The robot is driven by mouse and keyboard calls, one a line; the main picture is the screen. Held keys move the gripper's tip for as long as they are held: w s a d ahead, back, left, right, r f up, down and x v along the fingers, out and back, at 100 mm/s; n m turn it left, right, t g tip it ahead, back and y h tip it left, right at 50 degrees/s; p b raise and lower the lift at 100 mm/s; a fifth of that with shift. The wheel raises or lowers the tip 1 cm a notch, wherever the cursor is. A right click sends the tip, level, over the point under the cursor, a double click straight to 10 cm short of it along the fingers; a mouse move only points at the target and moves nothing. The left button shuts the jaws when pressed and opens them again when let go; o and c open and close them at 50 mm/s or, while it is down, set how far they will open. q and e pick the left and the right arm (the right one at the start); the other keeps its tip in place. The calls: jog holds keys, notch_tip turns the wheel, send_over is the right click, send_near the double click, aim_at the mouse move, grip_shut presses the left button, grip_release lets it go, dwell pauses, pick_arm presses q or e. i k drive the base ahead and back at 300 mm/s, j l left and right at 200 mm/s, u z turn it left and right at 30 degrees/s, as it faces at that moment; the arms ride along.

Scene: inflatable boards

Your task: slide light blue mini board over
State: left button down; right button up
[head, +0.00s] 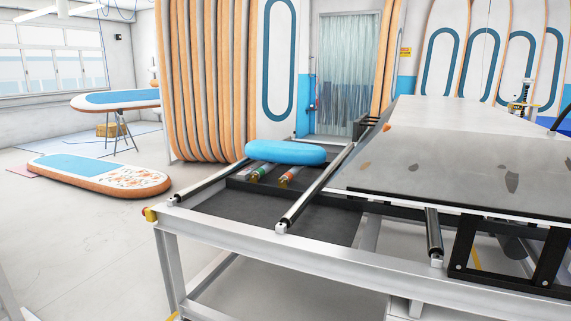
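The light blue mini board (286,152) is a puffy rounded slab. It lies at the far end of the metal-framed table (350,237), above the dark tray section and near several small bottle-like items. No gripper is in view, and nothing is seen touching the board. Its far side and underside are hidden.
Small colourful cylinders (286,177) lie in the dark tray (270,210) in front of the board. Metal rollers (312,190) cross the frame. A large grey slab (460,155) takes up the right. A paddle board (100,175) lies on the floor at left, with open floor around it.

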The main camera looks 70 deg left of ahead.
aim_at(276, 152)
jog(key=u, duration=2.4)
jog(key=i+j+u, duration=0.2)
jog(key=i+u, duration=0.15)
jog(key=i, duration=0.15)
jog(key=i+j+u, duration=0.4)
jog(key=i, duration=0.15)
jog(key=i+u, duration=0.45)
jog(key=i+l+u, duration=0.1)
jog(key=i+u, duration=0.3)
jog(key=i, duration=0.3)
jog(key=i+l+u, duration=0.25)
jog(key=i+u, duration=0.15)
jog(key=i, duration=0.15)
jog(key=i+j+z, duration=0.15)
jog(key=i, duration=0.55)
jog(key=i+j+z, duration=0.2)
jog(key=i, duration=0.5)
jog(key=i+l+z, duration=0.25)
jog(key=i+z, duration=0.55)
jog(key=i, duration=0.15)
jog(key=i+z, duration=0.35)
jog(key=i+j+z, duration=0.25)
jog(key=i+z, duration=0.15)
jog(key=i, duration=0.2)
